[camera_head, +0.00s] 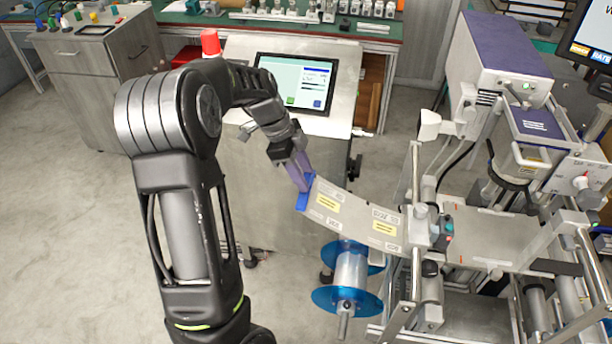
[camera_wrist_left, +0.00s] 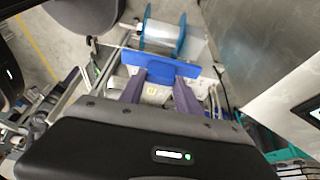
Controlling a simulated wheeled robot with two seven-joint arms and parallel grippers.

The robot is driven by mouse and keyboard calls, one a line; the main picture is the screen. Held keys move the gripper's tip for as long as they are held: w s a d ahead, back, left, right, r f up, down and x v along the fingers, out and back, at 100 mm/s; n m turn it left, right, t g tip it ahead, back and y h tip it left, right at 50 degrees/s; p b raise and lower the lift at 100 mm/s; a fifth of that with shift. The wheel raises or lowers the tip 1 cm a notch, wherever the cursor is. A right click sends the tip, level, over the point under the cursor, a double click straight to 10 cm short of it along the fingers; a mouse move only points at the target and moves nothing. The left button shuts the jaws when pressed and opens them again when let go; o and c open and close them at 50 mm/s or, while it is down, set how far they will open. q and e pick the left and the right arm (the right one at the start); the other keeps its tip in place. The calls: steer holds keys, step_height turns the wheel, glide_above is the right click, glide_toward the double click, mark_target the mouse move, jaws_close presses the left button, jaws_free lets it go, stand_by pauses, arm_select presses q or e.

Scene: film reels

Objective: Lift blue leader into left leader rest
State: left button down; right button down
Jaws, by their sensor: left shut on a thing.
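The blue leader (camera_head: 304,194) is a narrow blue strip at the left end of a pale, labelled film web (camera_head: 350,213). The web runs right from it to the machine and sags slightly. My left gripper (camera_head: 299,178) is shut on the leader, which hangs off the floor in front of the grey console. In the left wrist view the leader (camera_wrist_left: 160,65) lies across the tips of the two purple fingers of the left gripper (camera_wrist_left: 160,76). I cannot tell which part is the left leader rest. My right gripper is not in view.
A blue-flanged reel (camera_head: 350,272) stands below the web and also shows in the wrist view (camera_wrist_left: 160,33). The console with a tablet screen (camera_head: 299,82) is behind my gripper. The machine frame (camera_head: 416,245) fills the right. Open floor lies at left.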

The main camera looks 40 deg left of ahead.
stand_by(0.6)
